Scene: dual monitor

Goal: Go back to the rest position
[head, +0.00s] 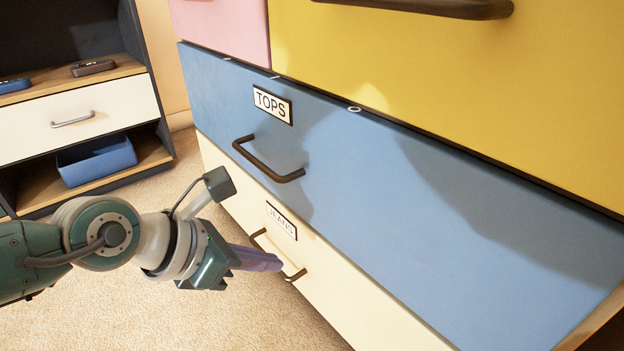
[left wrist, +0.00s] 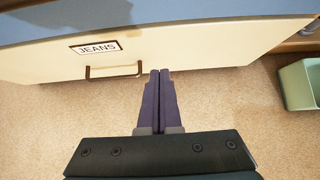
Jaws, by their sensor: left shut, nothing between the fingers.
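My left gripper (head: 272,263) is shut and empty, with its purple fingers pressed together. In the head view it is in front of the cream drawer labelled JEANS (head: 340,285) and overlaps the drawer's dark handle (head: 258,238). In the left wrist view the fingertips (left wrist: 160,72) point toward the JEANS drawer (left wrist: 200,48), just right of its handle (left wrist: 112,72), and do not grip it. The blue drawer labelled TOPS (head: 340,170) looks slightly open, with its top edge showing; its handle (head: 268,165) is free. My right gripper is not in view.
Yellow (head: 470,80) and pink (head: 222,25) drawers are above. A shelf unit with a white drawer (head: 75,118) and blue bin (head: 98,160) stands at the left. A green bin (left wrist: 302,85) stands at the right in the wrist view. Beige carpet (head: 110,310) between is clear.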

